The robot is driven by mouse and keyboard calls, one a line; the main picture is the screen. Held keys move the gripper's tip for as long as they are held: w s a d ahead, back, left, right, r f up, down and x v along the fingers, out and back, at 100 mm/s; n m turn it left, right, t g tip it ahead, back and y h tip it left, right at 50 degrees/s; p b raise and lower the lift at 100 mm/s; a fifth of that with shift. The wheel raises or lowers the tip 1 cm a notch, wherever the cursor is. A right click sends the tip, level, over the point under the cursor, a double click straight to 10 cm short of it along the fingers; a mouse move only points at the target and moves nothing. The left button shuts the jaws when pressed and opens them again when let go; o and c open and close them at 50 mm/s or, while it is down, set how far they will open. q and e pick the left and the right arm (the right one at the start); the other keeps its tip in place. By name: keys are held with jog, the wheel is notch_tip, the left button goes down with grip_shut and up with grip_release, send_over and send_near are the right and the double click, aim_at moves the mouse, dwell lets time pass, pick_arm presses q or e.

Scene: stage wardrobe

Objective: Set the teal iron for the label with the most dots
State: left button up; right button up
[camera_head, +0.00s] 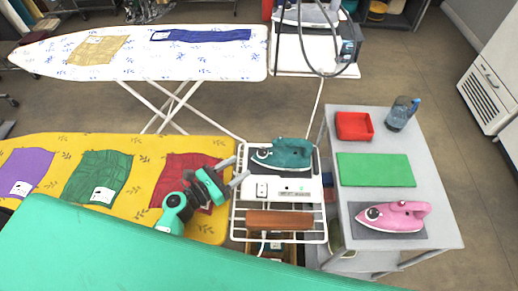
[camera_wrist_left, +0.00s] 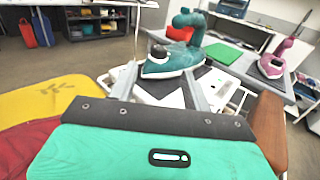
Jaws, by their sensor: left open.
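The teal iron (camera_head: 283,154) rests on the white iron stand (camera_head: 240,215) right of the yellow board. A dark round dial (camera_head: 263,154) shows near its tip; the setting is too small to read. My left gripper (camera_head: 237,172) is open and empty, just left of the iron, over the board's right end. In the left wrist view the iron (camera_wrist_left: 172,63) sits just beyond the open fingers (camera_wrist_left: 162,88). White labels lie on the purple cloth (camera_head: 24,168) and green cloth (camera_head: 100,172); their dots are unreadable. My left gripper partly covers the red cloth (camera_head: 180,168). My right gripper is out of view.
A brown block (camera_head: 279,220) lies on the stand. Another ironing board (camera_head: 215,62) stands behind.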

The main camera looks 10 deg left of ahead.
aim_at(259, 154)
pick_arm(q)
jog(key=p+x, duration=0.1)
jog(key=x, duration=0.7)
jog(key=shift+p, duration=0.35)
jog(key=shift+w+d, duration=0.15)
jog(key=shift+w, duration=0.1)
jog(key=shift+w+d, duration=0.1)
jog(key=shift+w, duration=0.05)
jog(key=c, duration=1)
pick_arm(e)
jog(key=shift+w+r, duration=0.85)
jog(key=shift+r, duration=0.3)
